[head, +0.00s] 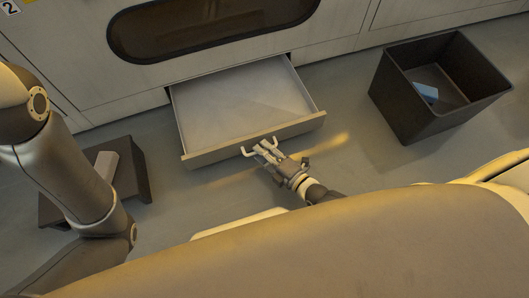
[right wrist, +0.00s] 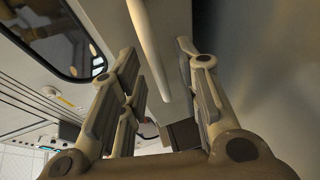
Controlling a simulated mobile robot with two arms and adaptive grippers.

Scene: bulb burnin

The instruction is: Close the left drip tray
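The drip tray (head: 245,100) is a pale, shallow drawer pulled out low from the machine front in the head view. It looks empty. Its front panel (head: 210,155) carries a light bar handle (head: 246,152). My right gripper (head: 266,149) is at this handle, in front of the tray. In the right wrist view the handle bar (right wrist: 150,45) runs between the spread fingers of the right gripper (right wrist: 160,85), with gaps on both sides. My left gripper is out of view; only my left arm shows.
A dark open bin (head: 435,120) with a blue item (head: 426,92) inside stands on the floor at right. A low dark stand (head: 135,165) with a pale block (head: 106,164) is at left. A dark oval window (head: 205,25) is above the tray.

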